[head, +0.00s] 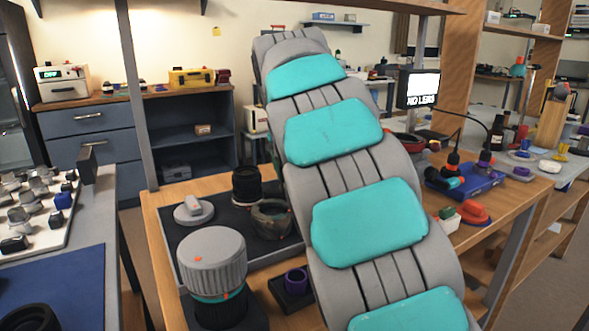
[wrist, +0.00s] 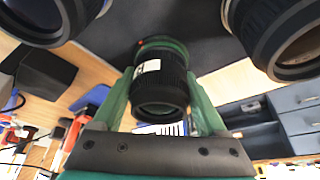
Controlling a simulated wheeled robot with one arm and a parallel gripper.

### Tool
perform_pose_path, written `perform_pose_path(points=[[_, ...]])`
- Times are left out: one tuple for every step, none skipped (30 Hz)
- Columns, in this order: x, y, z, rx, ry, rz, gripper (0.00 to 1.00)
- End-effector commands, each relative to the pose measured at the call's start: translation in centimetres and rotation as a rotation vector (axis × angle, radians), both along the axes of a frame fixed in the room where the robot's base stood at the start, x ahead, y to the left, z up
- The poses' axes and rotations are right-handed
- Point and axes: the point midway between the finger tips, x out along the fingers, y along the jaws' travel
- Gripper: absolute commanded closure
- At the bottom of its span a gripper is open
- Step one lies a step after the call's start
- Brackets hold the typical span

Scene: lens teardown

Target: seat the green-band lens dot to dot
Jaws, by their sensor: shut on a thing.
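In the wrist view, the green fingers of my gripper (wrist: 165,112) are shut on a black ribbed lens (wrist: 160,88) with a white label. A green band (wrist: 168,45) circles its far end, with a small red dot at its left edge. In the head view, I cannot make out my gripper or this lens; my large grey arm with teal pads blocks part of the bench. A grey ribbed cylinder (head: 212,258) with a teal band and orange dots stands at the front of the bench. Whether the held lens touches anything is unclear.
A black lens (head: 247,185), a patterned ring-shaped piece (head: 272,219) and a grey disc with a knob (head: 193,210) are on the dark mat (head: 222,226). A purple ring (head: 296,281) sits in front. Dark round-glassed pieces flank the held lens at left (wrist: 40,20) and right (wrist: 285,35).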

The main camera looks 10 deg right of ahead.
Motion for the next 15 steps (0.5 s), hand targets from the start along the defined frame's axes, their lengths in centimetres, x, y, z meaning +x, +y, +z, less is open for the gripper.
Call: perform_pose_path(points=[[0.0, -0.01, 0.11, 0.0, -0.001, -0.006, 1.0], [0.0, -0.01, 0.09, 0.0, -0.001, -0.009, 1.0], [0.0, -0.02, 0.05, 0.0, -0.001, -0.011, 1.0], [0.01, -0.01, 0.05, 0.0, -0.002, -0.01, 1.0], [0.01, -0.02, 0.04, 0.0, -0.002, -0.01, 1.0], [0.01, -0.02, 0.04, 0.0, -0.002, -0.01, 1.0], [0.01, -0.02, 0.04, 0.0, -0.002, -0.01, 1.0], [0.01, -0.02, 0.04, 0.0, -0.002, -0.01, 0.24], [0.01, -0.02, 0.04, 0.0, -0.002, -0.009, 0.19], [0.0, -0.01, 0.04, 0.0, -0.002, -0.009, 0.16], [0.01, -0.01, 0.03, 0.0, -0.001, -0.009, 0.12], [0.01, -0.02, 0.02, 0.0, -0.001, -0.009, 0.08], [0.01, -0.02, 0.02, 0.0, -0.001, -0.009, 0.05], [0.01, -0.02, 0.02, 0.0, -0.001, -0.009, 0.01], [0.01, -0.02, 0.02, 0.0, -0.001, -0.009, 0.0]])
